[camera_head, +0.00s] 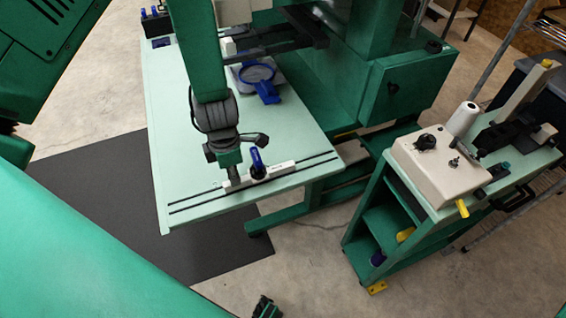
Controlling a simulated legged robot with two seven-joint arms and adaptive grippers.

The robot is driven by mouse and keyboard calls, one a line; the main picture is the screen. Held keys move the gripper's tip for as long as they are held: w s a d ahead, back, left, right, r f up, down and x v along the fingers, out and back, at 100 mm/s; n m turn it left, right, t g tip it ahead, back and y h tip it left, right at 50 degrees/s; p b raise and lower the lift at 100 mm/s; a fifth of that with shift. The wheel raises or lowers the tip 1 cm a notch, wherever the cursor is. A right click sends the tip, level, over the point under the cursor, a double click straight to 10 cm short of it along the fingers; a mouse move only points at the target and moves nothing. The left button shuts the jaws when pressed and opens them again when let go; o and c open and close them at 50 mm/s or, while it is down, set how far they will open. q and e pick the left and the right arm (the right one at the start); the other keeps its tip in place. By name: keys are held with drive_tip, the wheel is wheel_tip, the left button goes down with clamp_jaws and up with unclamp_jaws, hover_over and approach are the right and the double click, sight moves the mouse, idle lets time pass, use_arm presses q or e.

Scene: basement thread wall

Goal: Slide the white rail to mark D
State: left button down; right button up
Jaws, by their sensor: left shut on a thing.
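The white rail (284,169) lies across two dark parallel grooves (318,163) near the front edge of the pale green table. A blue upright knob on a dark base (257,166) sits on the rail. My left gripper (232,178) comes down from above, shut on the rail left of the knob, and hides part of it. Small marks show on or beside the rail, but their letters are too small to read, so I cannot tell which is D.
A blue ring frame (258,78) lies farther back on the table (180,120). A green machine (395,80) stands behind. A green cart (440,210) with a beige box (436,165) stands at the right. The grooves are clear right of the rail.

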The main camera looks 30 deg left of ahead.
use_arm(q)
drive_tip(key=shift+s+a+r, duration=0.15)
drive_tip(key=shift+s+a, duration=0.6)
drive_tip(key=shift+a, duration=0.3)
drive_tip(key=shift+s+a+p, duration=0.1)
drive_tip(key=shift+p, duration=0.2)
idle(0.3)
drive_tip(key=c, duration=1.4)
unclamp_jaws()
drive_tip(key=shift+o, duration=0.2)
drive_tip(key=shift+s, duration=0.15)
wheel_tip(320, 180, up, 6)
drive_tip(key=p, duration=0.5)
drive_tip(key=shift+s+p, duration=0.1)
drive_tip(key=shift+p, duration=0.3)
